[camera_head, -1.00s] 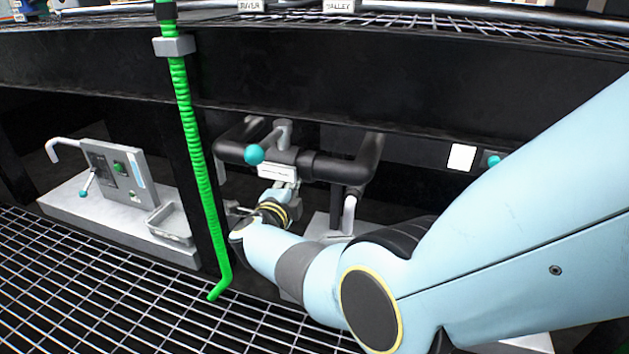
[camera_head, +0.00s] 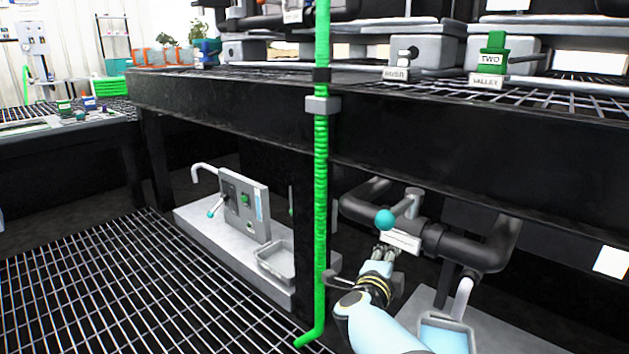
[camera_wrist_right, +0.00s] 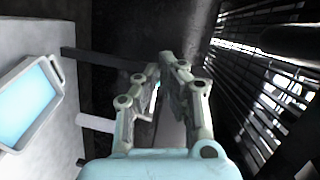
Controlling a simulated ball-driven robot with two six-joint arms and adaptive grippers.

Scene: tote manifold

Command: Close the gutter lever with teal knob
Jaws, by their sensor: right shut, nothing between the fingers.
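A lever with a teal knob (camera_head: 385,219) sticks out from a black pipe valve under the shelf in the head view. Its grey arm runs up and right to the valve stem. A white label plate (camera_head: 400,242) hangs just below; its text is too small to read. My right gripper (camera_head: 383,251) is shut and empty, just below the knob and beside the plate. I cannot tell whether it touches either. In the wrist view the fingers (camera_wrist_right: 161,66) are together, with a small teal spot between them that I cannot identify. My left gripper is not in view.
A green hose (camera_head: 320,190) hangs left of my right arm. A grey panel (camera_head: 246,205) with another teal-knobbed lever (camera_head: 212,213) stands further left. A black shelf beam (camera_head: 470,150) spans above. A water-filled tray (camera_head: 446,336) lies low right. The grating at left is clear.

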